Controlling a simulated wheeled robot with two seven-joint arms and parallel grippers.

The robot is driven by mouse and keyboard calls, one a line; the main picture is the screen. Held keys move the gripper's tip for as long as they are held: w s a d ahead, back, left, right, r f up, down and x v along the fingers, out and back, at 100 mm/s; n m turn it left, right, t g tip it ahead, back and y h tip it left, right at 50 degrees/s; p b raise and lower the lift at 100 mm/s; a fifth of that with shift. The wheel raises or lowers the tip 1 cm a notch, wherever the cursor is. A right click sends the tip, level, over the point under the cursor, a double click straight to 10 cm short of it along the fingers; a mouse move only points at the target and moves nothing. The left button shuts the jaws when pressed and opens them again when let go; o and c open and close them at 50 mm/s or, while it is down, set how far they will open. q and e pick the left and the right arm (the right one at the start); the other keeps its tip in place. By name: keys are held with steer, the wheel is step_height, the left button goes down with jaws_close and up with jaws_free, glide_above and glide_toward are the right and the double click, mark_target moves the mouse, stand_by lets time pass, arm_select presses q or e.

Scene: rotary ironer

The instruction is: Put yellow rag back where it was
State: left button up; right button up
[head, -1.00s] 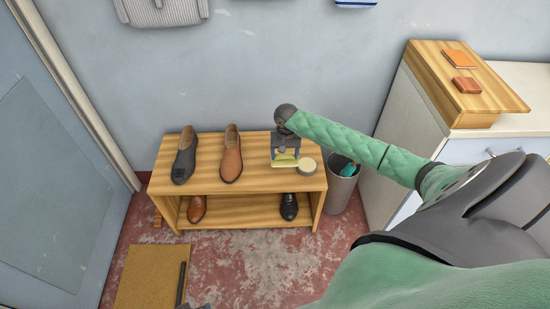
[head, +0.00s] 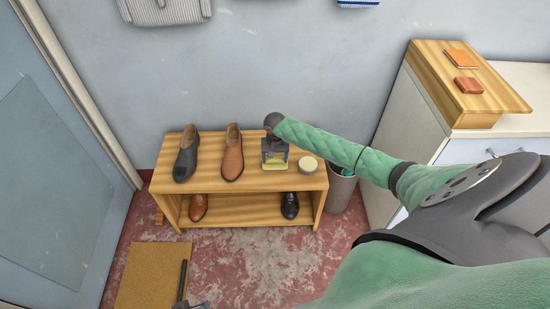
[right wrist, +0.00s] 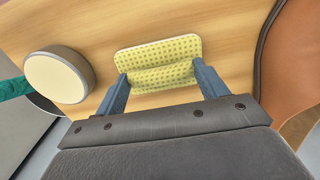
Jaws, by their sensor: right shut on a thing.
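The yellow rag (head: 274,165) is at the top of the wooden shoe rack (head: 255,185), between the brown shoe and a round tin. My right gripper (head: 274,158) is shut on the rag from above. In the right wrist view the dotted, folded rag (right wrist: 158,50) sits between the two blue fingers (right wrist: 165,84), close over the wood; I cannot tell whether it touches the board. At the bottom edge of the head view, a dark gripper part (head: 196,304), likely my left, shows only in small part, its jaws unclear.
The round tin (head: 308,164) stands just right of the rag; the brown shoe (head: 232,153) and a dark shoe (head: 186,155) stand left. More shoes are on the lower shelf. A grey bin (head: 341,190) stands right of the rack. A brown mat (head: 150,272) lies on the floor.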

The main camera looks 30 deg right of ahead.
steer(key=shift+f, duration=0.1)
steer(key=o, duration=0.9)
steer(key=shift+o, duration=0.2)
